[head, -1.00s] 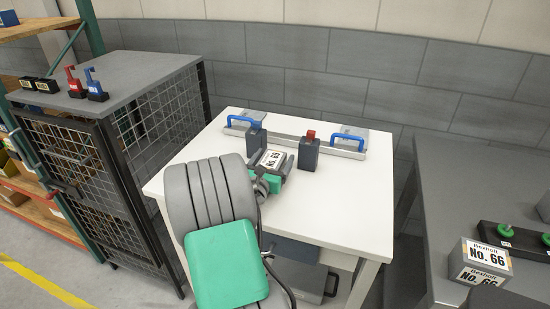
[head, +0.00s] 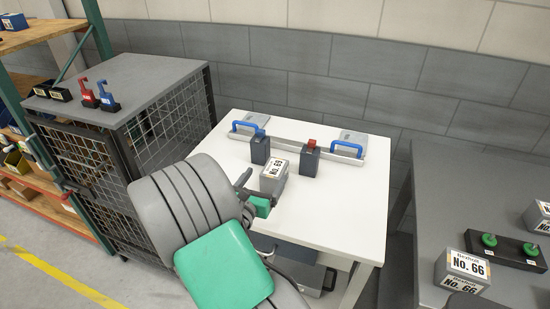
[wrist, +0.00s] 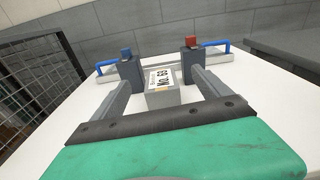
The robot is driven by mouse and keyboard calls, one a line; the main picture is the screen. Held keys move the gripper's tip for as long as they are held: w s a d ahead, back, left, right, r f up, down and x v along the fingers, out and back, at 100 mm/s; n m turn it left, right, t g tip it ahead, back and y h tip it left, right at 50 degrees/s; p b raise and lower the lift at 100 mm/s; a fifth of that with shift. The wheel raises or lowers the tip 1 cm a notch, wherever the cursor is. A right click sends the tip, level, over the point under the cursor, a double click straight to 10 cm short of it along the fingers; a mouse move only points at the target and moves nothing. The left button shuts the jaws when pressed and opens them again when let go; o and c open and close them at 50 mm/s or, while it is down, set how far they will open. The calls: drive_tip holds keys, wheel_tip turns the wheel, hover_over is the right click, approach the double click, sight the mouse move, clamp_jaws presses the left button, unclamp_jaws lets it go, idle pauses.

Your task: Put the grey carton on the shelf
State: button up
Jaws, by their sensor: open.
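A grey carton (head: 272,184) with a white number label on top stands upright on the white table (head: 345,215), in front of two dark posts. It also shows in the wrist view (wrist: 162,97), centred between and slightly beyond my finger ends. My gripper (head: 256,192) is open and empty, low at the carton's near left side in the head view. In the wrist view its two grey fingers (wrist: 162,90) are spread wide, with gaps to the carton on both sides. A shelf rack (head: 50,37) with wooden boards and green posts stands at the far left, partly cut off.
A mesh cage (head: 165,120) stands left. A grey table (head: 420,220) with No. 66 boxes (head: 462,272) is right.

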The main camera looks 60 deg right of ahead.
sight(273, 169)
drive_tip(key=f, duration=0.1)
drive_tip(key=w+d+f, duration=0.1)
drive_tip(key=shift+w+f+m+y+b, duration=0.2)
drive_tip(key=shift+f+m+y+b, duration=0.1)
drive_tip(key=shift+y+b, duration=0.1)
drive_tip(key=x, duration=0.4)
drive_tip(key=p+x, duration=0.1)
drive_tip(key=x, duration=0.2)
drive_tip(key=shift+s, duration=0.3)
clamp_jaws()
